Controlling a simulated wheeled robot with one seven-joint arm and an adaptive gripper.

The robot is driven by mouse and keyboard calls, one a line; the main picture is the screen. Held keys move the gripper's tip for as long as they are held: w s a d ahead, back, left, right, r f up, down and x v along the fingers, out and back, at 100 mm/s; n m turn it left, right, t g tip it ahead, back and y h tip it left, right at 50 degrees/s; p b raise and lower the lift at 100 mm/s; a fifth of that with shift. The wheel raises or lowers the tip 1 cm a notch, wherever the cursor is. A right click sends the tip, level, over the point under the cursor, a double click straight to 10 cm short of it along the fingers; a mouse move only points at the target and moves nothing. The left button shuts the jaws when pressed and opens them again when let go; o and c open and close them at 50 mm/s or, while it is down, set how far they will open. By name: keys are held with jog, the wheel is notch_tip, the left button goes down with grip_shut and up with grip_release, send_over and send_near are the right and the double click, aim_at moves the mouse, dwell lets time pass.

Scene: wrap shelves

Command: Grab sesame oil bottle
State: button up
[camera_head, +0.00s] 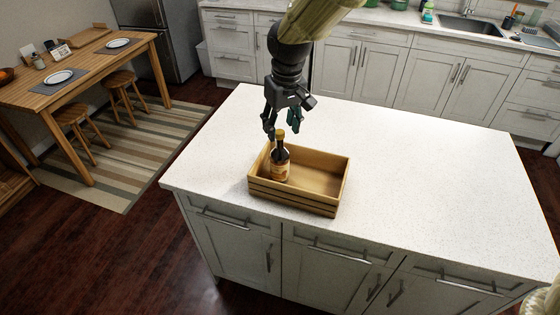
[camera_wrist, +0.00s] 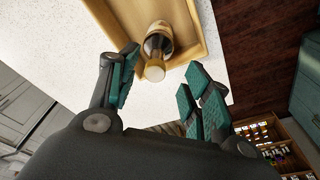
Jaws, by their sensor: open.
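A dark sesame oil bottle (camera_head: 280,161) with a yellowish cap and a tan label stands upright at the left end of a wooden crate (camera_head: 300,199). In the wrist view the bottle (camera_wrist: 157,42) is seen from above, its cap pointing toward my fingers. My gripper (camera_head: 282,132) is above the crate's left end, close to the bottle's cap. In the wrist view my gripper (camera_wrist: 158,82) is open, with teal finger pads on either side of the cap. The pads do not appear to touch the bottle.
The crate sits on a white island counter (camera_head: 420,165), with wide clear room to its right. The crate's low walls surround the bottle. A dining table (camera_head: 90,65) with plates and stools stands at the left. Cabinets and a sink (camera_head: 466,28) are at the back.

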aim_at(280, 132)
jog(key=f, duration=0.1)
jog(key=w+f+p, duration=0.1)
jog(key=f, duration=0.1)
jog(key=shift+w+a+f+p, duration=0.15)
jog(key=shift+w+a+p, duration=0.05)
jog(key=shift+w+p, duration=0.1)
jog(key=shift+f, duration=0.6)
grip_shut()
